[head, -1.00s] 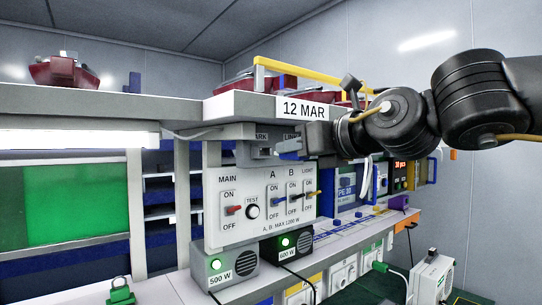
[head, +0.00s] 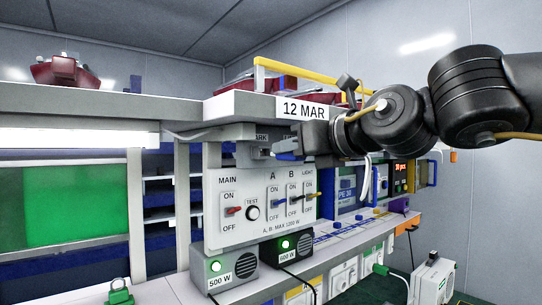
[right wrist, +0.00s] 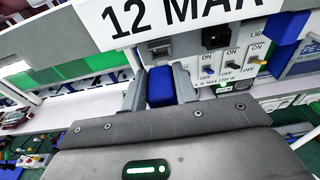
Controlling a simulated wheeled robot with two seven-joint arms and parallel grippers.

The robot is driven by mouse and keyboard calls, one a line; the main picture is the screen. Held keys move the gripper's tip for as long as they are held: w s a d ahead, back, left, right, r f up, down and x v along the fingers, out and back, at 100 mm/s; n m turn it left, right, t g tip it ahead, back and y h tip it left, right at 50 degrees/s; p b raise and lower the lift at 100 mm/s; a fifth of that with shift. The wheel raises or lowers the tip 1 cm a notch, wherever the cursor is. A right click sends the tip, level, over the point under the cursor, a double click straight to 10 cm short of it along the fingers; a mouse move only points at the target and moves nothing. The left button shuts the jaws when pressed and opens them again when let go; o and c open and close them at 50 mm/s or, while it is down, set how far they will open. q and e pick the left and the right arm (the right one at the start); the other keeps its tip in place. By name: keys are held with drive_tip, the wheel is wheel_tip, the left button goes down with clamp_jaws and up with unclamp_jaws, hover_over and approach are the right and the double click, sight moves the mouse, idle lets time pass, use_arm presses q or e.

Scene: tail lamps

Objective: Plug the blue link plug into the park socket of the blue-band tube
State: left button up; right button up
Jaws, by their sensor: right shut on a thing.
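My right gripper (head: 291,147) is shut on the blue link plug (right wrist: 160,87), whose blue body shows between the two grey fingers in the right wrist view; in the head view a bit of the plug (head: 287,156) shows at the fingertips. The gripper is in front of the grey socket box under the shelf edge. The park socket (right wrist: 160,48) lies just beyond the plug in the wrist view, apart from it as far as I can see. A dark second socket (right wrist: 215,37) is to its right. I see no blue band on a tube. My left gripper is not in view.
The shelf with the "12 MAR" label (head: 303,110) overhangs close above the gripper. The switch panel (head: 240,185) with MAIN, A, B and LIGHT levers is just below. Two power supplies (head: 220,268) stand under it. A lit lamp bar (head: 80,137) hangs at left.

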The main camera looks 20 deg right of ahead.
idle(0.4)
drive_tip(key=shift+b, duration=0.35)
drive_tip(key=shift+w, duration=0.15)
drive_tip(key=shift+w, duration=0.15)
drive_tip(key=shift+p+x, duration=0.65)
drive_tip(key=shift+x, duration=0.4)
drive_tip(key=shift+w+a+r, duration=0.1)
drive_tip(key=shift+w+r, duration=0.05)
drive_tip(key=shift+b, duration=0.45)
